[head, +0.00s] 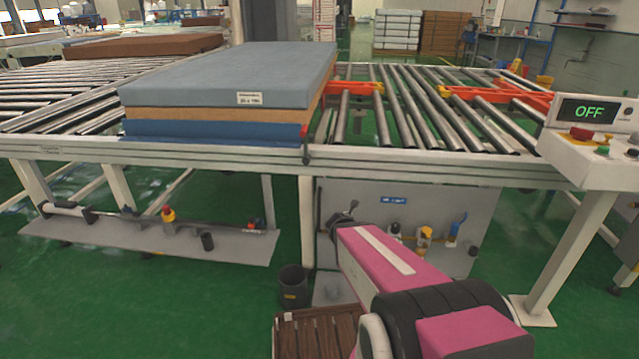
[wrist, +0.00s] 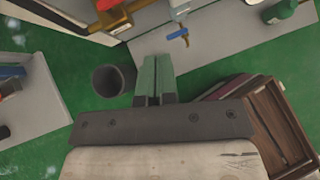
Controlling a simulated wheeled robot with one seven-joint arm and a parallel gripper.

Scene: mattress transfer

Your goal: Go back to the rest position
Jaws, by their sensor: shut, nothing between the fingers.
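My gripper (head: 345,213) is at the end of my pink arm, in front of the roller conveyor and below its front rail in the head view. In the wrist view its two green-grey fingers (wrist: 156,78) lie side by side, shut and empty, above the green floor. A blue-grey mattress (head: 225,75) with a white label lies on a tan and blue stack on the conveyor, up and left of my gripper, apart from it.
The roller conveyor (head: 445,150) crosses the view. A control box (head: 585,130) reading OFF stands at the right. A dark bin (head: 293,287) and a brown wooden crate (head: 310,325) stand on the floor near my arm. The bin also shows in the wrist view (wrist: 112,80).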

